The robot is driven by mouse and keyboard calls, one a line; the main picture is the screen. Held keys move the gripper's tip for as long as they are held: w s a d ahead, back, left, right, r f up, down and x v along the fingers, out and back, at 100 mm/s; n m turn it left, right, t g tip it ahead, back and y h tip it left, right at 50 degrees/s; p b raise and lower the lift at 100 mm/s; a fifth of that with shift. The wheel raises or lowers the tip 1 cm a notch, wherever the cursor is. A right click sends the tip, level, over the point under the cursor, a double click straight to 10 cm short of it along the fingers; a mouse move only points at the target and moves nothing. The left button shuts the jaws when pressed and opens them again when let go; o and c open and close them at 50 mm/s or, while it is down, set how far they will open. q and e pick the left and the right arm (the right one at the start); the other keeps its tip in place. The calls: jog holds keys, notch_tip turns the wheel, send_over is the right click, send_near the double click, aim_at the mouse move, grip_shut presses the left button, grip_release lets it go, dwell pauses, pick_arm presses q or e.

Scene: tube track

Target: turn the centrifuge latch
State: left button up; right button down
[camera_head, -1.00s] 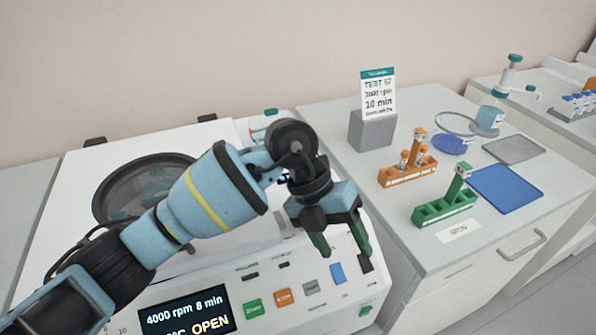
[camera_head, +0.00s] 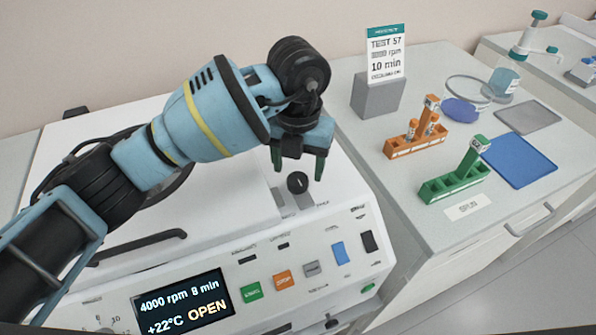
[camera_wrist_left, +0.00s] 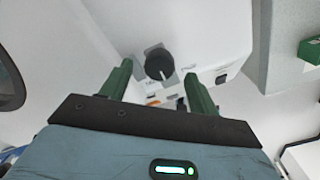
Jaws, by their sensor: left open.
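The centrifuge (camera_head: 330,205) is a white machine in the head view. Its latch is a black round knob (camera_head: 297,182) with a pale line, on a grey plate on the sloped top. The latch also shows in the left wrist view (camera_wrist_left: 159,62), between the green fingers, with its pale line pointing down and to the right. My left gripper (camera_head: 299,168) is open, fingers pointing down, just above the latch. In the left wrist view the open fingers (camera_wrist_left: 158,74) lie to either side of the knob; I cannot tell whether they touch it. My right gripper is not in view.
The front panel has a display (camera_head: 183,303) reading 4000 rpm, 8 min, +22°C, OPEN, and several coloured buttons. On the right bench stand an orange rack (camera_head: 410,146), a green rack (camera_head: 440,190), a blue mat (camera_head: 522,160) and a sign (camera_head: 386,55) reading TEST 57.

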aim_at(300, 192)
pick_arm(q)
jog(key=shift+f, duration=1.45)
jog(key=c, duration=1)
